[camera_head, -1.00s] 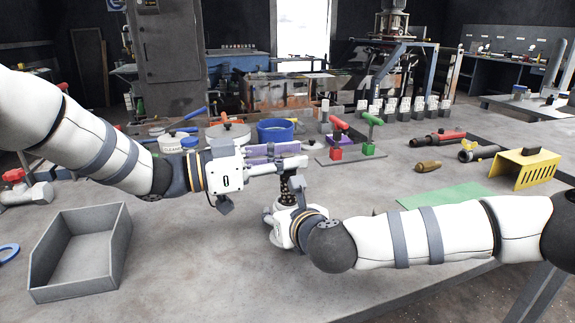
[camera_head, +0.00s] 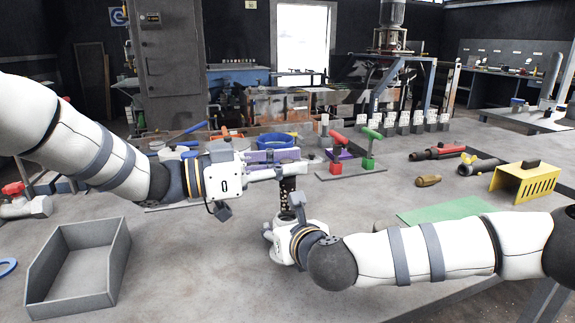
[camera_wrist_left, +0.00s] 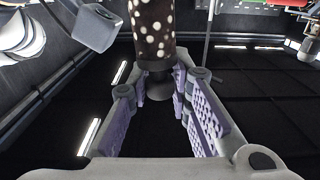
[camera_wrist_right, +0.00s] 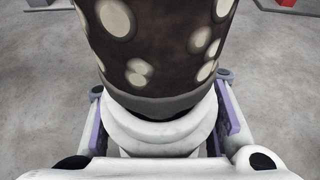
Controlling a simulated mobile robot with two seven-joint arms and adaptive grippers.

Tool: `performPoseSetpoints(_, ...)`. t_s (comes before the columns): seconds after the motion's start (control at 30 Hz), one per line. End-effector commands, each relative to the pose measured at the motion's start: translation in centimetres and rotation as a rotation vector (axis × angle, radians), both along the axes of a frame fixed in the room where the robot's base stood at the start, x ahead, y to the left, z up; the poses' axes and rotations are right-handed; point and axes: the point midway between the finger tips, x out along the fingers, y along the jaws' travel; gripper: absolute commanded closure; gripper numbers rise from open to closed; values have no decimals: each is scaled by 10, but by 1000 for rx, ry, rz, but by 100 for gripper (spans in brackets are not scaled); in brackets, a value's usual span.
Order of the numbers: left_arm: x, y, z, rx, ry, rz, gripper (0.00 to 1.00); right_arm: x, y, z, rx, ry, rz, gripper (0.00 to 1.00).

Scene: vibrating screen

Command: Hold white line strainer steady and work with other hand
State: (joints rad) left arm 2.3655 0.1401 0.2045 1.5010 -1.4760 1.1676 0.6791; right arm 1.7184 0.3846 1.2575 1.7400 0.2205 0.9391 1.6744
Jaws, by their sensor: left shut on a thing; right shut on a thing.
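A dark cylinder with pale round spots (camera_head: 287,190) stands upright between my two grippers in the head view. My left gripper (camera_head: 288,166) reaches in from the left at its upper end. In the left wrist view its purple-padded fingers (camera_wrist_left: 165,100) are shut around a dark knob (camera_wrist_left: 160,84) at the end of the cylinder. My right gripper (camera_head: 290,214) is below and points up. In the right wrist view its fingers are shut on a white stepped round body, seemingly the white line strainer (camera_wrist_right: 160,132), directly under the spotted cylinder (camera_wrist_right: 155,50). The join is partly hidden.
An empty grey bin (camera_head: 115,262) stands at the left front. A rack with red and green handles (camera_head: 350,172), a blue pot (camera_head: 275,141), a green mat (camera_head: 445,210) and a yellow slotted cover (camera_head: 527,178) lie behind and to the right. The table's front edge runs along the lower right.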

Motion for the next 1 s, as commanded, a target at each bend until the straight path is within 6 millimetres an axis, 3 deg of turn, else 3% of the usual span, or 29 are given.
performPoseSetpoints(0.03, 1, 0, -2, 0, 4, 0, 100, -2, -1, -10, -6, 18, 0, 85)
performPoseSetpoints(0.7, 1, 0, 64, 1, 3, 0, 100, -2, -1, -10, -5, 17, -2, 85)
performPoseSetpoints(0.97, 1, 0, 67, -1, 5, 0, 100, -2, -1, -10, -5, 17, -2, 85)
performPoseSetpoints(1.0, 1, 0, 67, -1, 5, 0, 100, -2, -1, -10, -5, 17, -2, 53)
